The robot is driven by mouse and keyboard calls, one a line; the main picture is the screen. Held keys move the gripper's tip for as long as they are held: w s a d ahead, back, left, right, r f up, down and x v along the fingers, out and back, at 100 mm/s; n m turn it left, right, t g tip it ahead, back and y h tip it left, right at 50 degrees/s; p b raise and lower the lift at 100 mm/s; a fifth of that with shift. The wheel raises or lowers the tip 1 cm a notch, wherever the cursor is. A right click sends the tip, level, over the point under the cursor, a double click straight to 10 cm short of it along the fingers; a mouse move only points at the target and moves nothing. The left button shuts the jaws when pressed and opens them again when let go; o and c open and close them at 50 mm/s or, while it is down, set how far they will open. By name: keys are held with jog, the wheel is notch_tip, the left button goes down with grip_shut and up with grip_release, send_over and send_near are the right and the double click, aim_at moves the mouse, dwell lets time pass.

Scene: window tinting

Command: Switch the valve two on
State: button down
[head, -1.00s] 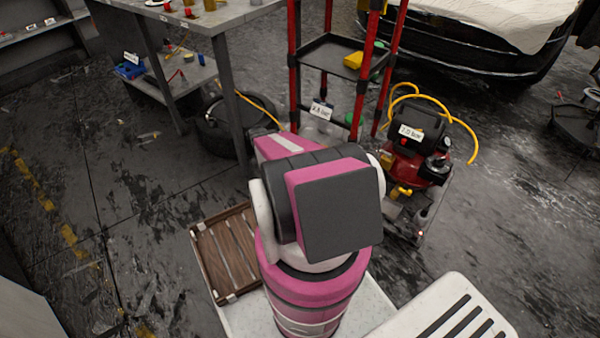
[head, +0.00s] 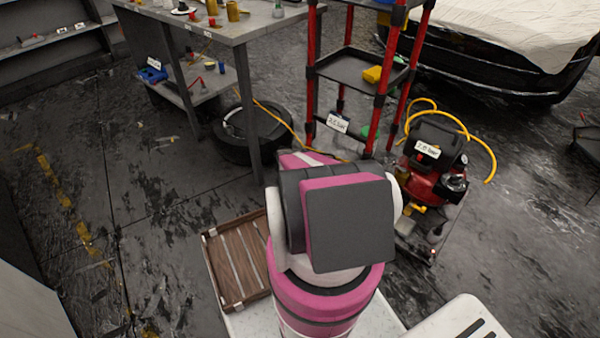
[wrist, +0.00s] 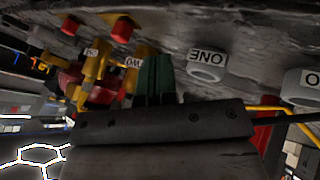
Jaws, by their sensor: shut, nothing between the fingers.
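My gripper (wrist: 155,78) shows in the wrist view as two dark green fingers, shut with nothing between them. The wrist view appears upside down. A yellow fitting (wrist: 145,52) stands just behind the fingers. A white label (wrist: 132,63) beside it is partly covered by the fingers; its visible letters look like the upside-down end of "TWO". Another yellow fitting (wrist: 97,62) with its own label is to the left. The valve handle's position is unclear. In the head view, similar yellow fittings (head: 233,11) stand on the workbench (head: 265,22); my gripper is hidden there behind my pink arm.
A grey cylinder (wrist: 205,72) labelled "ONE" is right of the fingers in the wrist view. In the head view, a red-framed shelf (head: 350,65) and a red compressor (head: 425,185) with a yellow hose stand right of the bench. A wooden crate (head: 237,265) is beside my arm.

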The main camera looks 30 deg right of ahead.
jog(key=x, duration=0.5)
jog(key=shift+s+d+r, duration=0.1)
jog(key=shift+s+d, duration=0.05)
jog(key=shift+s, duration=0.45)
jog(key=shift+s+d+r, duration=0.1)
jog(key=shift+s+d, duration=0.1)
jog(key=shift+s, duration=0.4)
jog(key=shift+s+d, duration=0.3)
jog(key=shift+s, duration=0.25)
jog(key=s, duration=0.1)
jog(key=s+d, duration=0.1)
jog(key=s, duration=0.1)
jog(key=shift+s+d, duration=0.2)
jog(key=shift+s, duration=0.05)
jog(key=shift+w, duration=0.1)
